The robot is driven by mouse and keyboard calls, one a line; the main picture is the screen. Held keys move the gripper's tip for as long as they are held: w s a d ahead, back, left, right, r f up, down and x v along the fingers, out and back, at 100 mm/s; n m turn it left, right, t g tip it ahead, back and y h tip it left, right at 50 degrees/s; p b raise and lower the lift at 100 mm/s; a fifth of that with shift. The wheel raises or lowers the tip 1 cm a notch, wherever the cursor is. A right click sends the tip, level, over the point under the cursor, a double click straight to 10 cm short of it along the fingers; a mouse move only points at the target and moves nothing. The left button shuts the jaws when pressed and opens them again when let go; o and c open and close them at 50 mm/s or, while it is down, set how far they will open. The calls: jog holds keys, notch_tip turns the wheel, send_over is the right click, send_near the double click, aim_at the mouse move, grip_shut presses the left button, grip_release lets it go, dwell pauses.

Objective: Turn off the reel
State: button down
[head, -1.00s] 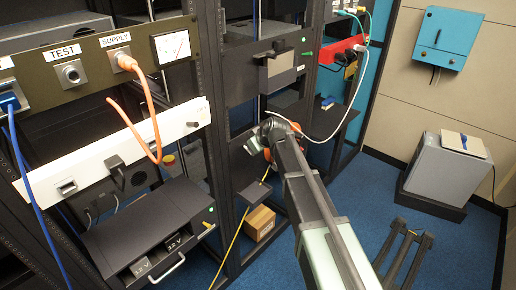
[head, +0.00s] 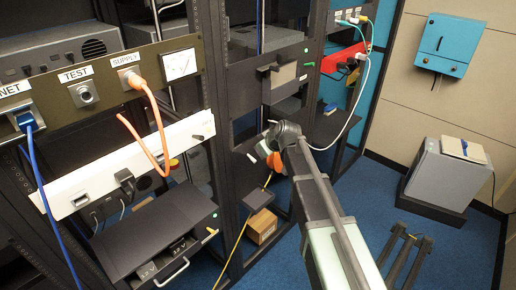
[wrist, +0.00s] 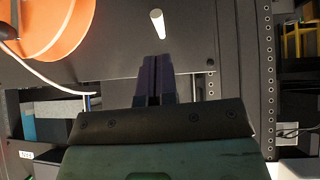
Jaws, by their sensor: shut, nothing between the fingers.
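The orange reel (wrist: 62,28) is at the upper left of the wrist view, partly cut off by the frame edge. In the head view only a sliver of the reel (head: 275,162) shows behind my arm. A short white lever (wrist: 157,22) sticks out of the dark panel (wrist: 195,35) to the right of the reel. My gripper (wrist: 154,62) is shut and empty; its dark fingertips are just below the lever in the wrist view, apart from it in the picture. In the head view my gripper (head: 262,150) is in front of the rack, and its fingertips are hard to make out.
A thin white cable (wrist: 50,84) runs from the reel's side. An open drawer (head: 160,235) and orange and blue cables are on the left rack. A cardboard box (head: 262,225) sits low. A grey cabinet (head: 440,175) stands right; the blue floor before it is partly free.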

jog(key=p+v, duration=0.2)
jog(key=v, duration=0.3)
jog(key=shift+s+d+r+p, duration=0.2)
jog(key=shift+s+d+p, duration=0.05)
jog(key=shift+s+p, duration=0.15)
jog(key=shift+w, duration=0.1)
jog(key=s+d+f+m+g+h, duration=0.1)
jog(key=s+d+m+g, duration=0.1)
jog(key=s, duration=0.6)
jog(key=s+d+f+m+g+h, duration=0.1)
jog(key=s+d+m+g+h, duration=0.1)
jog(key=s, duration=0.7)
jog(key=s+d+f+m+g+h, duration=0.1)
jog(key=s+d+f+m+g, duration=0.1)
jog(key=s, duration=0.6)
jog(key=shift+s+d+m+h, duration=0.15)
jog(key=shift+d+m+h, duration=0.25)
jog(key=shift+d+m, duration=0.55)
